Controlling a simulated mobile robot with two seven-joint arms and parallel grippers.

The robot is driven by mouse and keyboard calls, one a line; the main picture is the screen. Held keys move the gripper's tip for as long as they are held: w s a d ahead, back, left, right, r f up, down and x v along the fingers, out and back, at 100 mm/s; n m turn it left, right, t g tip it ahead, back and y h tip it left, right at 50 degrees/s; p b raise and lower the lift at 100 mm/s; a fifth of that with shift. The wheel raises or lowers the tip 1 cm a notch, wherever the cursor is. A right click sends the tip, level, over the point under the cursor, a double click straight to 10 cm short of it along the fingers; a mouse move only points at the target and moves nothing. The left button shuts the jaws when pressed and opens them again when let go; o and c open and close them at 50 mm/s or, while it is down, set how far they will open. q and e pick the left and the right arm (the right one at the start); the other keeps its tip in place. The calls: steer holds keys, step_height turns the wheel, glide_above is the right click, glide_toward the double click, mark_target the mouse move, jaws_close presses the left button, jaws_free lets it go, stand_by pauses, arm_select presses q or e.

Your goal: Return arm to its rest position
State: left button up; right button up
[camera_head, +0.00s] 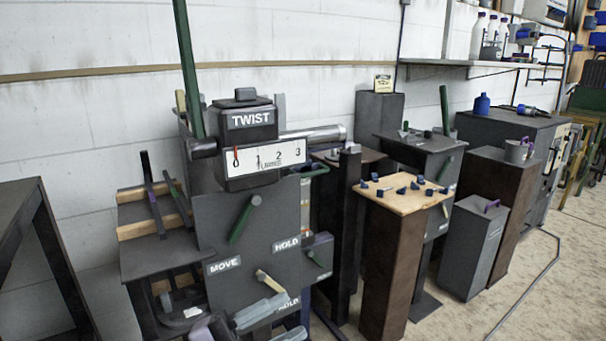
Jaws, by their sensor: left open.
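My left gripper (272,321) is at the bottom edge of the view, low in front of the grey machine panel (215,215). Its light grey fingers are apart, and I see nothing between them. Part of it is cut off by the frame. Above it a pale handle (270,281) sticks out of the panel; I cannot tell whether the gripper touches it. The dark TWIST box (248,120) sits on top, its red pointer near 0 on the white scale (270,158). A long green lever (187,70) stands upright at its left. My right gripper is not in view.
A green handle (244,220) slants across the panel. To the right stand a wood-topped pedestal (395,265) with small dark blue pieces, and a grey box (472,250). A dark table (18,205) is at the left. Open floor (555,300) lies at the lower right.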

arm_select(q)
steer(key=s+a+f+n+t+y, duration=0.3)
steer(key=a+f+n+y, duration=0.45)
steer(key=f+n, duration=0.3)
steer(key=s+a+f+n+t+y, duration=0.25)
steer(key=a+f+n+y, duration=0.35)
steer(key=f+n+y, duration=0.4)
steer(key=s+a+f+n+g, duration=0.2)
steer(key=s+f+n+g, duration=0.15)
steer(key=s+f, duration=0.45)
step_height(320, 180, up, 15)
steer(key=a+m+p, duration=0.1)
steer(key=p, duration=1.7)
steer(key=shift+a+r, duration=0.15)
steer(key=shift+r, duration=0.05)
steer(key=shift+s, duration=0.1)
